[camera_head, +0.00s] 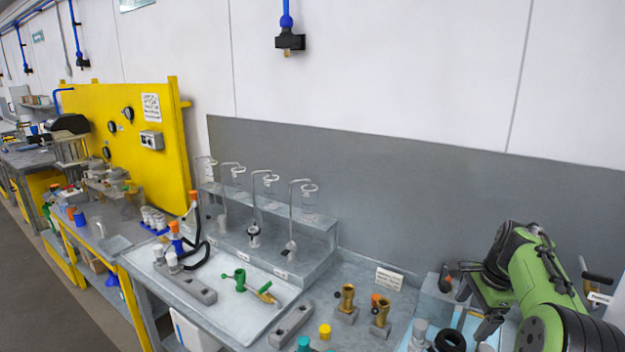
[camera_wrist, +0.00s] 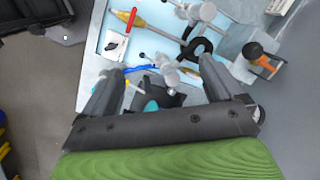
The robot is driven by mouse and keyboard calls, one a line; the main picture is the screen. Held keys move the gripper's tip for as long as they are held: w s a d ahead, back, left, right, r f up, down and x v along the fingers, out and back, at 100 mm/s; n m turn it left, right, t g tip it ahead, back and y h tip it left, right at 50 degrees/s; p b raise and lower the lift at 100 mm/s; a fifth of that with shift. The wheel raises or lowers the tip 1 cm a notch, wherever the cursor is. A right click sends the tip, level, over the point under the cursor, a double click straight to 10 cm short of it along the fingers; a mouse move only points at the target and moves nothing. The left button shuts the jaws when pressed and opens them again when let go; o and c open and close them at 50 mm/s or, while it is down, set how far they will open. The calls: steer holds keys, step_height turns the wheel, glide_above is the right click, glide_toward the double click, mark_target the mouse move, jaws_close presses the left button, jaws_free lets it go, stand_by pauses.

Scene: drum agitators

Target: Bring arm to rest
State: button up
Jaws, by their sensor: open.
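My arm, green and dark grey, reaches in from the lower right in the head view, over the right end of the workbench (camera_head: 345,268). My gripper (camera_head: 468,312) points down there, above a pale blue tray. In the wrist view my gripper (camera_wrist: 160,88) is open, its two dark fingers spread apart. No object is held between the fingers. Below and beyond them lie tools on the light blue tray (camera_wrist: 118,62). Whether the fingers touch anything below cannot be told.
A grey stepped rack (camera_head: 300,262) with wire agitators stands left of my arm. Brass fittings (camera_head: 347,298) and a yellow cap (camera_head: 325,331) stand nearer. A white tray (camera_head: 225,300) holds a green valve (camera_head: 240,280). The grey wall panel (camera_head: 400,190) rises behind. Space above the bench is free.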

steer(key=s+a+r+n+t+h+b, duration=0.1)
steer(key=s+a+r+n, duration=0.35)
steer(key=a, duration=0.35)
steer(key=s+a+r+n+h+b, duration=0.1)
steer(key=s+a+r+n, duration=0.4)
steer(key=a, duration=0.3)
steer(key=s+a+f+n, duration=0.2)
steer(key=s+n, duration=0.1)
steer(key=s, duration=0.3)
steer(key=s+a+f+n+t, duration=0.1)
steer(key=s+a+f+n, duration=0.1)
steer(key=s, duration=0.5)
steer(key=s+a+f+n+t, duration=0.1)
steer(key=s+a+f+n, duration=0.1)
steer(key=s, duration=0.5)
steer(key=shift+s+a+f+n+y+b, duration=0.25)
steer(key=shift+a+f+n+y+b, duration=0.2)
steer(key=shift+a+n, duration=0.45)
steer(key=shift+d+r, duration=0.1)
